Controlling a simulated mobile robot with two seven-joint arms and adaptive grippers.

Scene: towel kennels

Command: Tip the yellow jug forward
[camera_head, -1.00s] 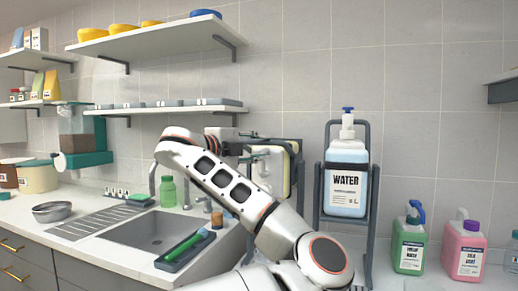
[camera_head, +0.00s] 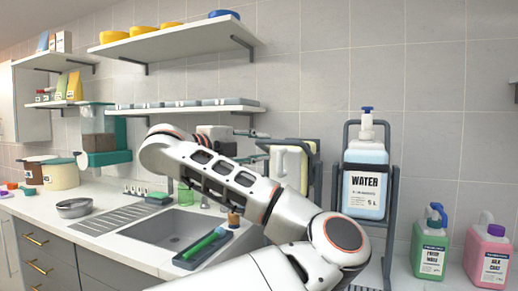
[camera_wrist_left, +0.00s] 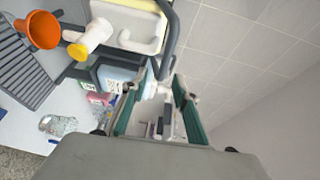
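The yellow jug (camera_head: 292,165) is pale yellow and sits in a dark tube frame (camera_head: 317,175) on the counter, behind my left arm. In the left wrist view its pale body (camera_wrist_left: 128,28) is at the top, with a yellow-tipped spout (camera_wrist_left: 90,38) pointing left. My left gripper (camera_head: 262,142) is beside the jug's upper left in the head view, partly hidden. In the left wrist view its teal fingers (camera_wrist_left: 155,95) stand apart. A dark bar (camera_wrist_left: 168,40) of the frame reaches down close to the gap between them; contact cannot be told. My right gripper is not in view.
Green (camera_head: 430,250) and pink (camera_head: 487,258) jugs are further right. The sink (camera_head: 175,228), a green-handled tool in a tray (camera_head: 190,262) and an orange funnel (camera_wrist_left: 38,30) are left of the yellow jug. Shelves (camera_head: 180,45) hang above.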

